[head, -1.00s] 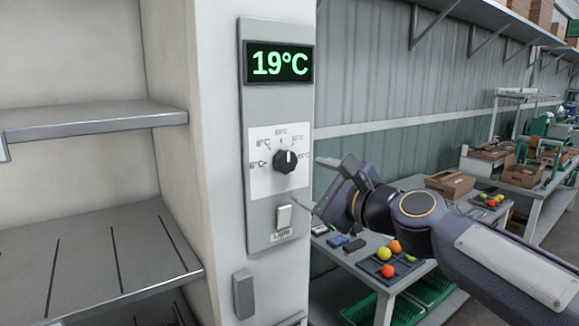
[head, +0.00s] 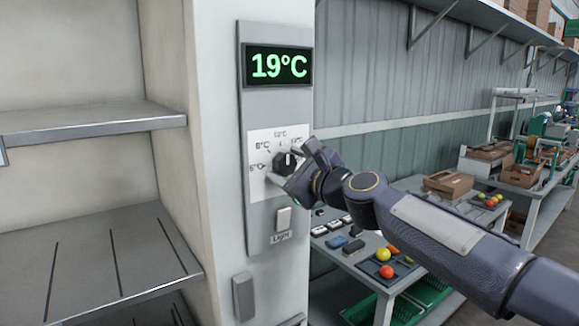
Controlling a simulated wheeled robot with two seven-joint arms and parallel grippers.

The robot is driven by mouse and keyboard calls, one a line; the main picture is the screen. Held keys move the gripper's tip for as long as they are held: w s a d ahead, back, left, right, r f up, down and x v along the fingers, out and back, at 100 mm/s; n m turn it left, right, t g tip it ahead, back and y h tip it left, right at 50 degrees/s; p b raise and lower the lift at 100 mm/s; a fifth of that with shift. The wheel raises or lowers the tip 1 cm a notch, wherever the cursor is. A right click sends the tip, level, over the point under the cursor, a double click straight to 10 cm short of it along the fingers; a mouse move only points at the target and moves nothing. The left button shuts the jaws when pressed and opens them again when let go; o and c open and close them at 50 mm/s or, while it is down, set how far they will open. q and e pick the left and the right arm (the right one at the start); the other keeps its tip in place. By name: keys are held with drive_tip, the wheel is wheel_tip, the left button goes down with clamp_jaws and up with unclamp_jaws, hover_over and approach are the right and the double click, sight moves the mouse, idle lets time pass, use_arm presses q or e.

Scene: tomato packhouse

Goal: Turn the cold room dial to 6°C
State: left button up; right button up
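The cold room dial (head: 281,163) is a black knob on a white scale plate (head: 262,140) on the grey wall panel. Its white mark points roughly upward. The 6°C label (head: 257,167) is at the scale's lower left, with 8°C above it; labels on the right are partly covered. The green display (head: 279,65) above reads 19°C. My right gripper (head: 292,166) is at the dial, with its fingers spread, one at the upper right and one at the lower left. It looks open; whether the fingers touch the knob is unclear. My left gripper is out of view.
A light switch (head: 283,219) sits just below the dial on the same panel. Empty grey shelves (head: 110,245) stand at left. A table with small devices and a dark tray (head: 372,268) of tomatoes is behind my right arm.

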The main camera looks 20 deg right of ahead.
drive_tip(key=c, duration=0.8)
drive_tip(key=shift+o, duration=0.2)
drive_tip(key=shift+n, duration=0.5)
drive_tip(key=n, duration=0.3)
drive_tip(key=shift+f+n+b, duration=0.1)
drive_tip(key=shift+n+b, duration=0.25)
drive_tip(key=shift+n, duration=0.05)
drive_tip(key=n+b, duration=0.1)
drive_tip(key=n, duration=0.3)
drive_tip(key=shift+n, duration=0.3)
drive_tip(key=n+b, duration=0.1)
drive_tip(key=n, duration=0.3)
drive_tip(key=shift+f, duration=0.1)
drive_tip(key=shift+n+b, duration=0.85)
drive_tip(key=shift+n, duration=1.65)
